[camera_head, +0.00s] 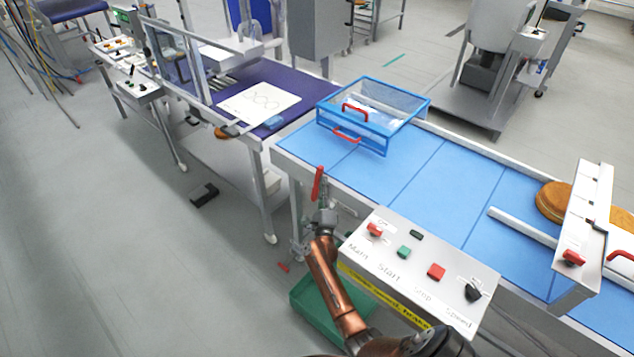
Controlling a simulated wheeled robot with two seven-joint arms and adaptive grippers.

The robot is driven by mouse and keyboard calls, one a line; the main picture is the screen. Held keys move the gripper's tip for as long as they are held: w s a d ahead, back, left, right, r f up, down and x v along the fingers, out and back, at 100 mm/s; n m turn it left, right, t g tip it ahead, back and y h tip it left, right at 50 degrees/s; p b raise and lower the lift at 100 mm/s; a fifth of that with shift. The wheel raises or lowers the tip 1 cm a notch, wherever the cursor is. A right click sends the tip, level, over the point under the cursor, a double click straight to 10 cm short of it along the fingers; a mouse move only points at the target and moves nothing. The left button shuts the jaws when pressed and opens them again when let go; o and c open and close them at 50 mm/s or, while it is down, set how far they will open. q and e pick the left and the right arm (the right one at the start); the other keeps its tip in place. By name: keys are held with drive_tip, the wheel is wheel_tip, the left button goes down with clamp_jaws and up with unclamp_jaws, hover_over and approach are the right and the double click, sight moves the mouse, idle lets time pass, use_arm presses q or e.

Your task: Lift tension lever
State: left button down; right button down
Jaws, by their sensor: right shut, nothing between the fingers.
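A red lever handle (318,183) stands roughly upright at the near side of the blue conveyor, by its left end; I take it to be the tension lever. My right gripper (322,213), at the end of a copper-coloured arm, is just below the red handle. It is shut and empty. Whether it touches the lever's lower part is too small to tell. My left gripper is not in view.
A control panel (385,268) with Main, Start, Stop and Speed controls lies right of my arm. A blue-framed clear cover (392,127) stands on the conveyor (430,185). A green crate (312,318) is below my arm. Open floor lies left.

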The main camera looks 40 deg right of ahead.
drive_tip(key=shift+w+r, duration=0.1)
drive_tip(key=shift+r, duration=0.05)
drive_tip(key=shift+w+a+r, duration=0.1)
idle(0.3)
wheel_tip(320, 180, up, 10)
drive_tip(key=shift+f, duration=0.2)
idle(0.4)
drive_tip(key=shift+s, duration=0.2)
